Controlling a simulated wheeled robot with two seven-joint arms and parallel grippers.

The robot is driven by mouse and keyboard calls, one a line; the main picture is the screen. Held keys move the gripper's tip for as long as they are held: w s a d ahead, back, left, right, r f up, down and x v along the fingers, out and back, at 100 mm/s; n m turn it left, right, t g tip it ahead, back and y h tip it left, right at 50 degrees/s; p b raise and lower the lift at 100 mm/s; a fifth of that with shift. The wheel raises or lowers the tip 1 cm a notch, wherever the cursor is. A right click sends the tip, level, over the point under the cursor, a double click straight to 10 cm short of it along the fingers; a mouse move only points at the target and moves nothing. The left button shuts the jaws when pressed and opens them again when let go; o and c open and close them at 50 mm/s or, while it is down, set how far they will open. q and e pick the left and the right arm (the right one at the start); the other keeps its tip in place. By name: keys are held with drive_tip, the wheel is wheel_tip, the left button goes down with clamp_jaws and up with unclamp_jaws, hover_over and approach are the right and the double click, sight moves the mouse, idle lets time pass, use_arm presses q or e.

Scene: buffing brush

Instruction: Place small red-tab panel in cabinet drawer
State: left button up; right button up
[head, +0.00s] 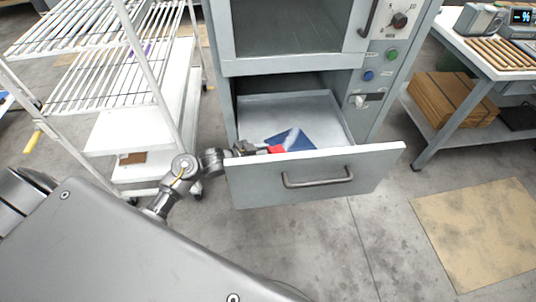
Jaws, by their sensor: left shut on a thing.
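The cabinet drawer (378,160) is pulled out below the cabinet (290,66), with its handle (318,178) on the front. A small blue panel (298,139) with a red tab (277,149) is inside the open drawer, over its floor. My left gripper (262,149) reaches over the drawer's left wall and is shut on the panel near the red tab. The drawer front hides part of the gripper. I cannot tell whether the panel touches the drawer floor. My right gripper is not in view.
A white wire rack (110,60) stands at the left, close to my left arm. A workbench (468,58) with a lower shelf holding brown boards (452,98) is at the right. A tan mat (480,232) lies on the floor at lower right.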

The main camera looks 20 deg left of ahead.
use_arm(q)
drive_tip(key=shift+f, duration=0.15)
drive_tip(key=o, duration=0.9)
drive_tip(key=shift+o, duration=0.6)
drive_tip(key=shift+r, duration=0.2)
drive_tip(key=shift+s+a+r, duration=0.1)
drive_tip(key=shift+s+a, duration=0.05)
drive_tip(key=shift+s, duration=0.05)
drive_tip(key=p+v, duration=0.1)
drive_tip(key=v, duration=1)
drive_tip(key=shift+s+r, duration=0.15)
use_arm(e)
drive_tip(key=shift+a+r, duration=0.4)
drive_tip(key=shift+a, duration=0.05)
use_arm(q)
drive_tip(key=shift+a, duration=0.1)
